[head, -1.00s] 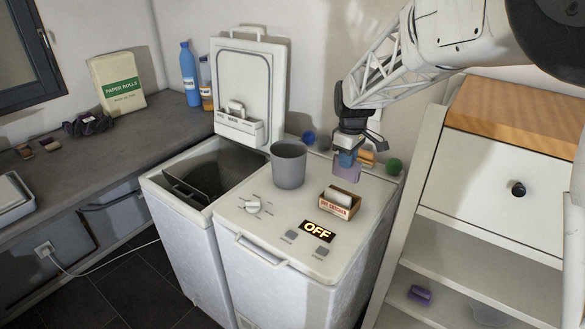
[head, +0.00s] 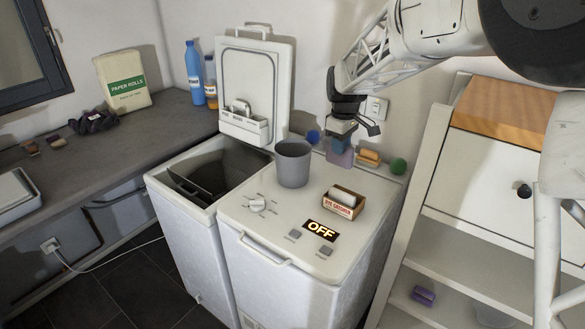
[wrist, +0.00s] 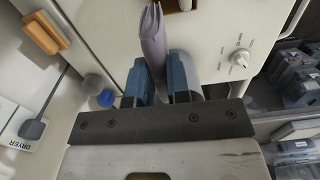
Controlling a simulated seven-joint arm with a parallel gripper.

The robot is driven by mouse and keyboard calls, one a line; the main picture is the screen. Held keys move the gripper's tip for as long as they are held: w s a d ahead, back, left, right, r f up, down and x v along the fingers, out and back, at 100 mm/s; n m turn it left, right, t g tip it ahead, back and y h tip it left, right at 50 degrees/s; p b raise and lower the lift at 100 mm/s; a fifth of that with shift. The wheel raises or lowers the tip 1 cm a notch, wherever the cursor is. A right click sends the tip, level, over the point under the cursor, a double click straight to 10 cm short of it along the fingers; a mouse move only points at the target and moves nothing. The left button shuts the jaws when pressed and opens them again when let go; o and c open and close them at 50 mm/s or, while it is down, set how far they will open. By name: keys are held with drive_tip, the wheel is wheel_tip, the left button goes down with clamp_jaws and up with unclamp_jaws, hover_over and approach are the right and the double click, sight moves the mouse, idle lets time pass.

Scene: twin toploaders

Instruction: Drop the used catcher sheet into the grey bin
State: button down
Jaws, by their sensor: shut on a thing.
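My gripper (head: 341,143) is above the back of the right-hand machine's lid, behind and to the right of the grey bin (head: 293,165). It is shut on a thin lilac sheet (head: 340,157), which hangs below the fingers. In the wrist view the folded sheet (wrist: 153,38) sticks out between the blue fingertips (wrist: 160,85). The bin stands upright and open-topped on the lid, near its back left corner. Its inside bottom is hidden in the head view. In the wrist view the bin is mostly hidden behind the right finger.
A dye catcher box (head: 343,202) with white sheets stands on the lid in front of my gripper. The left machine's lid (head: 257,88) stands open.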

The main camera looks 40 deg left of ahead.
drive_tip(key=a+r, duration=0.4)
drive_tip(key=a, duration=0.3)
drive_tip(key=a+r, duration=0.4)
drive_tip(key=a, duration=0.4)
drive_tip(key=shift+r, duration=0.35)
drive_tip(key=shift+f, duration=0.2)
drive_tip(key=shift+f, duration=2.85)
drive_tip(key=c, duration=1)
unclamp_jaws()
drive_tip(key=shift+r, duration=0.1)
